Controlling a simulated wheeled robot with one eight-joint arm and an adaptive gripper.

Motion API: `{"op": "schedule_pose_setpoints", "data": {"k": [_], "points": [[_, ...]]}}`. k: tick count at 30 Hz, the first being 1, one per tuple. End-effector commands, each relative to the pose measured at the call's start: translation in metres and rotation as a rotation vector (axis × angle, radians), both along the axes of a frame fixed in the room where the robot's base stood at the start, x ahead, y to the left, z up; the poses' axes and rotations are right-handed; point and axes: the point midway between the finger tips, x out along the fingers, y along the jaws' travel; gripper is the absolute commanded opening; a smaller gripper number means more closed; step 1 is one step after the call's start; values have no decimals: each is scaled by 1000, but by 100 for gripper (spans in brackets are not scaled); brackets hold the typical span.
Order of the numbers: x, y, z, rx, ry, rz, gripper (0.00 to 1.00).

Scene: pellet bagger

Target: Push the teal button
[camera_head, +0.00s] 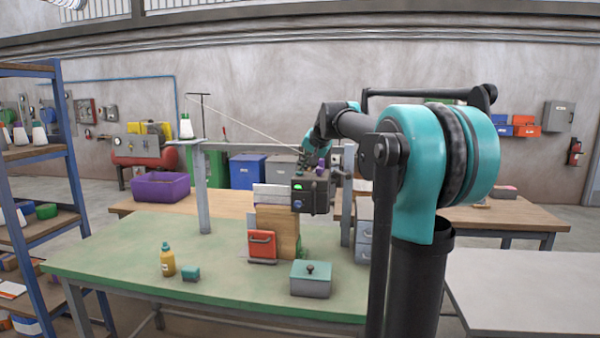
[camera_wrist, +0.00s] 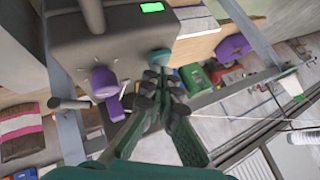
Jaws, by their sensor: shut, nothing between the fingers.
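The teal button (camera_wrist: 158,57) is a small rounded cap on the edge of a grey machine box (camera_wrist: 120,45) in the wrist view. My gripper (camera_wrist: 161,77) is shut and empty, its dark fingertips just below the button in the picture. I cannot tell whether they touch it. In the head view the dark machine box (camera_head: 319,198) stands above the green table, and my gripper (camera_head: 308,166) is just over its top. The teal button cannot be made out there.
A purple knob (camera_wrist: 104,82) sits beside the button on the machine, with a small green display (camera_wrist: 151,7) on another face.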

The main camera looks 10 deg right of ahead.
Motion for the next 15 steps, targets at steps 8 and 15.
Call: {"op": "schedule_pose_setpoints", "data": {"k": [8, 15], "points": [[0, 0, -1, 0, 0, 0, 0], [0, 0, 7, 0, 0, 0, 0]]}}
